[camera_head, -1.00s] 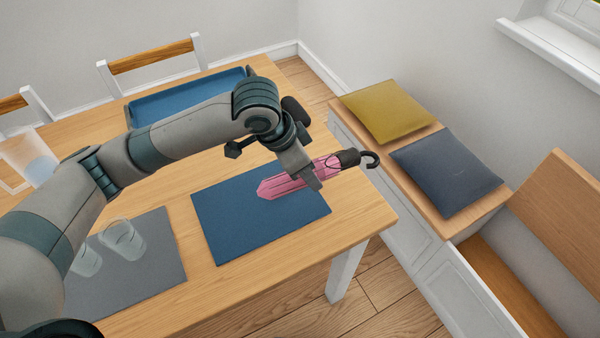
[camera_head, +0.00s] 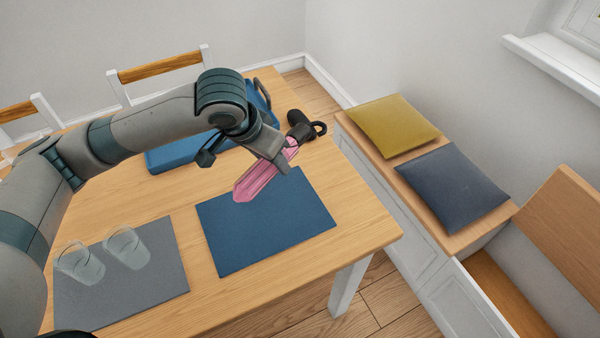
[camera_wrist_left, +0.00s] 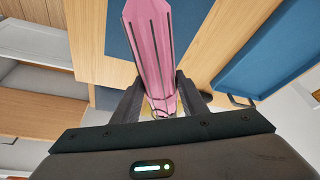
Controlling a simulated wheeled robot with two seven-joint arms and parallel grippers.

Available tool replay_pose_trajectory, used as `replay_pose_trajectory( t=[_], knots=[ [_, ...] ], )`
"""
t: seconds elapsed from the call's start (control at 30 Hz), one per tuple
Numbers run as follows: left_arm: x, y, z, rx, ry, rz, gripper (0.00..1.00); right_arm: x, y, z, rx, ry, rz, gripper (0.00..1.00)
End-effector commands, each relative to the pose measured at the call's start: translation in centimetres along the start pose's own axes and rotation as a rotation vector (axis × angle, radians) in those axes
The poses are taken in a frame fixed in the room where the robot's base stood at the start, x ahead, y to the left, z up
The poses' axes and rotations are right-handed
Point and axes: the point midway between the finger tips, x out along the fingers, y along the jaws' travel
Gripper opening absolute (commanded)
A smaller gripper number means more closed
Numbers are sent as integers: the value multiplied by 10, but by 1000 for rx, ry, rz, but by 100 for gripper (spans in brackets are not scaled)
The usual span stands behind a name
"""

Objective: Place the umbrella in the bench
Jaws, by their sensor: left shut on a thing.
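A folded pink umbrella (camera_head: 262,178) with a black hooked handle is held above the table. My left gripper (camera_head: 282,158) is shut on it near the handle end. In the left wrist view the pink umbrella (camera_wrist_left: 150,42) runs up from between the fingers (camera_wrist_left: 160,97). The bench (camera_head: 474,235) stands at the right against the wall. Its right section is open, with the wooden lid (camera_head: 562,220) raised and a bare wooden floor (camera_head: 505,293) partly showing inside. The umbrella is apart from the bench, to its left. My right gripper is not in view.
A yellow cushion (camera_head: 393,126) and a dark blue cushion (camera_head: 452,187) lie on the closed bench part. The table (camera_head: 340,205) holds a blue placemat (camera_head: 262,235), a grey placemat (camera_head: 165,275) with two glasses (camera_head: 127,247), and a blue tray (camera_head: 170,157). Floor separates table and bench.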

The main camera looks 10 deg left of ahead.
Motion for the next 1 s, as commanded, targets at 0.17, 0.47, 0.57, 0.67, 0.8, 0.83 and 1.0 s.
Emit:
replay_pose_trajectory(
  t=[0.17, 0.47, 0.57, 0.67, 0.8, 0.83, 1.0],
  knots=[
    [-30, -43, 4, -251, 4, -108, 8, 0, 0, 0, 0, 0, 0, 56],
    [-51, -71, 10, -446, 0, -185, 8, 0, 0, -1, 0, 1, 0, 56],
    [-52, -71, 10, -451, 0, -186, 8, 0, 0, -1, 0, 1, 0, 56],
    [-52, -71, 10, -450, 0, -185, 8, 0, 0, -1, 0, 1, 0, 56],
    [-51, -71, 10, -449, 0, -185, 8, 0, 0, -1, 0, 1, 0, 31],
    [-51, -71, 10, -449, 0, -185, 8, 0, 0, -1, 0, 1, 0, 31],
    [-51, -71, 10, -448, 0, -184, 8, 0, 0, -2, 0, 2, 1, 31]
  ],
)
